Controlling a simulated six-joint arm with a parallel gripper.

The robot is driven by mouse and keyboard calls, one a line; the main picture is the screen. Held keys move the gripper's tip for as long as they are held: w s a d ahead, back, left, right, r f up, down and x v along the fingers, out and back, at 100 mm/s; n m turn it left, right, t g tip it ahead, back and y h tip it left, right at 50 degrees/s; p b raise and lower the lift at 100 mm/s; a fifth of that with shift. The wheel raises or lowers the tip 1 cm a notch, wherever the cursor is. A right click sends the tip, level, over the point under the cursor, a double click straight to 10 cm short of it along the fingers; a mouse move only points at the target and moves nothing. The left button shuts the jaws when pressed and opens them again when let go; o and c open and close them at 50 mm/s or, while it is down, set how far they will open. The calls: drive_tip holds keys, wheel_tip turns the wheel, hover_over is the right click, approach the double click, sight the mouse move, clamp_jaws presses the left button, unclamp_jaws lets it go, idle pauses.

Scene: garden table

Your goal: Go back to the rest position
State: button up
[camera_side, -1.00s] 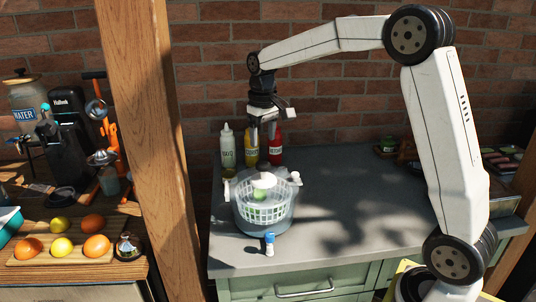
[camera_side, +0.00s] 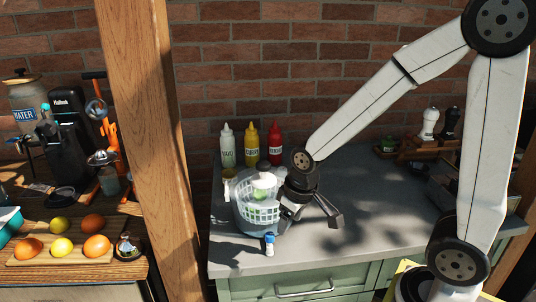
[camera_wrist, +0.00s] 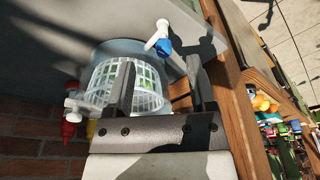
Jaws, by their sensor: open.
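My gripper (camera_side: 312,212) is open and empty, low over the grey counter (camera_side: 385,220) just right of the white basket. Whether it touches anything is unclear. In the wrist view, my gripper (camera_wrist: 160,76) shows two dark fingers spread apart, with the basket partly behind the left one. The white lattice basket (camera_side: 262,215) sits in a translucent blue-grey bowl (camera_side: 241,213), with something pale green inside. The basket also shows in the wrist view (camera_wrist: 100,82). The bowl's right side is hidden by my gripper in the side view.
A wooden post (camera_side: 150,150) rises left. The counter's right middle is free; a rack (camera_side: 425,150) stands at the back right.

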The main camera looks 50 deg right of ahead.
drive_tip(key=shift+s+a+f, duration=0.15)
drive_tip(key=shift+s+f, duration=0.15)
drive_tip(key=shift+s, duration=0.25)
drive_tip(key=shift+s+a+f, duration=0.15)
drive_tip(key=shift+s+f, duration=0.1)
drive_tip(key=shift+s, duration=0.3)
drive_tip(key=shift+s+a+f, duration=0.15)
drive_tip(key=shift+s+f, duration=0.15)
drive_tip(key=shift+s, duration=0.25)
